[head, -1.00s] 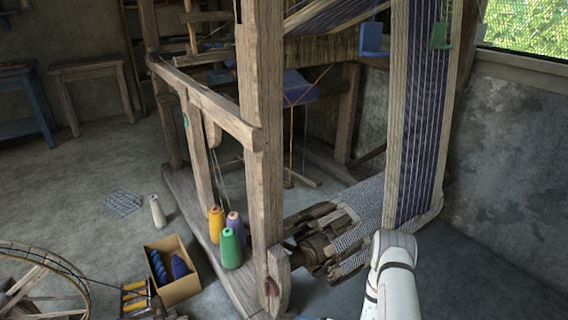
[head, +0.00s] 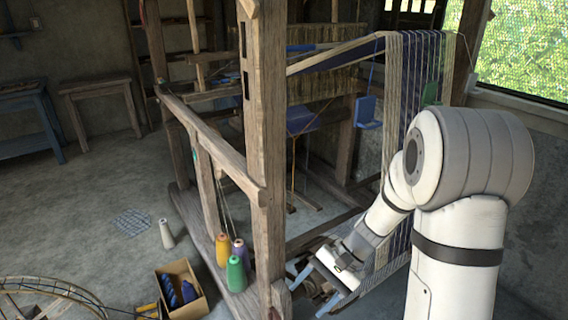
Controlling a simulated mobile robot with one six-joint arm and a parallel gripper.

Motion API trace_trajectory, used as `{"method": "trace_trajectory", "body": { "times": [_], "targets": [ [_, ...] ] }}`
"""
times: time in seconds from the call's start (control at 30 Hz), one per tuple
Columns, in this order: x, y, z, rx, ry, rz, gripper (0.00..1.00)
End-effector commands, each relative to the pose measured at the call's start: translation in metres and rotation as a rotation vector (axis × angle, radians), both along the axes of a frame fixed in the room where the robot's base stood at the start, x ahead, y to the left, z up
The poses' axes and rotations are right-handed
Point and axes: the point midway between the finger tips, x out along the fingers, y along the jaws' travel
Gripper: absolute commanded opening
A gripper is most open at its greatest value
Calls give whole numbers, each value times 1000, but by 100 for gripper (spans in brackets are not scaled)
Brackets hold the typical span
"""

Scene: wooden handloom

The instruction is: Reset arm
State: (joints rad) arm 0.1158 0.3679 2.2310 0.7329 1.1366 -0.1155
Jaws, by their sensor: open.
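My gripper (head: 318,287) is in the head view at the lower middle, at the end of my white arm. Its two bluish fingers are spread apart, with nothing seen between them. It is in front of the wooden handloom (head: 270,150), just right of its front post. The striped blue and white warp (head: 412,75) hangs behind my arm, which hides much of its lower part. Whether the gripper touches the loom or the threads I cannot tell.
Yellow (head: 222,250), purple and green (head: 236,275) thread cones stand on the loom's base beam. A cardboard box (head: 203,306) with blue spools is left of it. A white cone (head: 166,234) and a spoked wheel (head: 45,300) are on the floor. The floor at left is mostly clear.

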Motion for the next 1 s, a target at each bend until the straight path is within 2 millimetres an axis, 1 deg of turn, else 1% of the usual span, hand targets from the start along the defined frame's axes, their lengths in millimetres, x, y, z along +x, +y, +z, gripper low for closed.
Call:
{"method": "trace_trajectory", "body": {
  "times": [0.03, 0.1, 0.4, 0.5, 0.6, 0.7, 0.8, 1.0],
  "targets": [
    [-7, -4, 32, -41, -51, 38, 65],
    [-18, -11, 58, -103, -112, 90, 65],
    [-62, -46, 162, -378, -394, 283, 65],
    [-74, -58, 194, -470, -494, 336, 65],
    [-84, -69, 221, -551, -579, 377, 65],
    [-91, -78, 239, -614, -646, 408, 65],
    [-95, -83, 250, -655, -690, 425, 65],
    [-98, -87, 253, -678, -711, 436, 65]
  ]
}}
